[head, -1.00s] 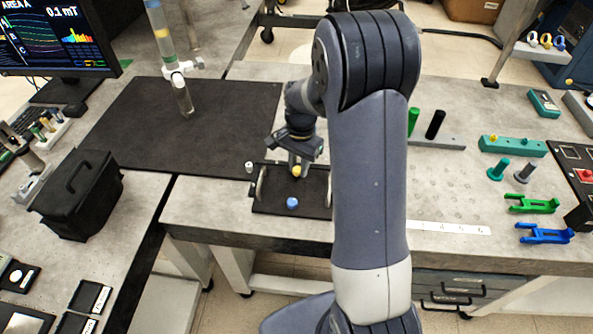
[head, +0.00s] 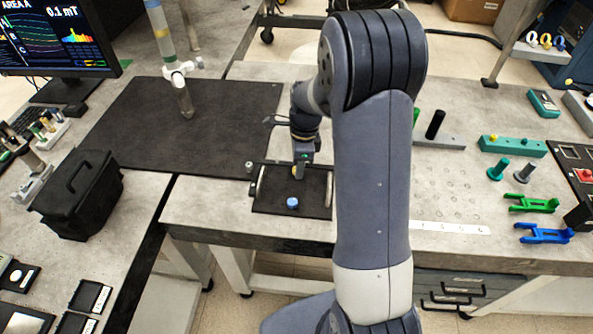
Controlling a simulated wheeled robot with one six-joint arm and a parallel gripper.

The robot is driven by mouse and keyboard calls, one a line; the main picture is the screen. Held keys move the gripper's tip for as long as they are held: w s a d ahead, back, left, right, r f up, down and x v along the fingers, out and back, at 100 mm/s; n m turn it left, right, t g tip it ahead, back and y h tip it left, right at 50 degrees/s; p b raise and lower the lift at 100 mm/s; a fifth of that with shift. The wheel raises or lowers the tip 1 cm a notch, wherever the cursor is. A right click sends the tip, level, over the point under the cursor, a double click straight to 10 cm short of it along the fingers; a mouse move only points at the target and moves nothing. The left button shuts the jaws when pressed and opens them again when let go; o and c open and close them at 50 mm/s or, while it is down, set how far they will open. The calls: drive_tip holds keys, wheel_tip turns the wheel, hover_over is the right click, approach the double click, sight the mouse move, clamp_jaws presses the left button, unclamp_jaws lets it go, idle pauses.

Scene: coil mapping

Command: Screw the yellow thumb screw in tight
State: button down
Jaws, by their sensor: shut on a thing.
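The yellow thumb screw (head: 294,171) shows only as a small yellow patch at the gripper's tip, above the black plate (head: 265,203). My gripper (head: 299,174) points down over the plate and is shut on the screw, hiding most of it. A blue knob (head: 292,203) stands on the same plate nearer the front edge. How deep the screw sits cannot be seen.
A small grey knob (head: 249,167) stands at the plate's back left corner. A large black mat (head: 190,135) lies behind left. A green-and-black peg rail (head: 445,143) and green (head: 530,204) and blue (head: 543,234) brackets lie to the right.

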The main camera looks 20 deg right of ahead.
drive_tip(key=shift+s+d+f, duration=0.3)
drive_tip(key=shift+s+f, duration=0.1)
drive_tip(key=shift+f, duration=0.25)
drive_tip(key=m, duration=0.2)
drive_tip(key=shift+s+m, duration=0.1)
drive_tip(key=shift+m, duration=0.3)
drive_tip(key=c, duration=1.6)
unclamp_jaws()
drive_tip(key=shift+a+m, duration=0.1)
drive_tip(key=shift+m, duration=0.2)
drive_tip(key=o, duration=0.4)
drive_tip(key=shift+o, duration=0.5)
drive_tip(key=shift+r, duration=0.4)
wheel_tip(320, 180, up, 11)
drive_tip(key=w, duration=0.1)
drive_tip(key=shift+w+d, duration=0.25)
drive_tip(key=shift+d, duration=0.1)
drive_tip(key=f, duration=0.8)
drive_tip(key=shift+s+a+f, duration=0.25)
drive_tip(key=shift+s+f, duration=0.05)
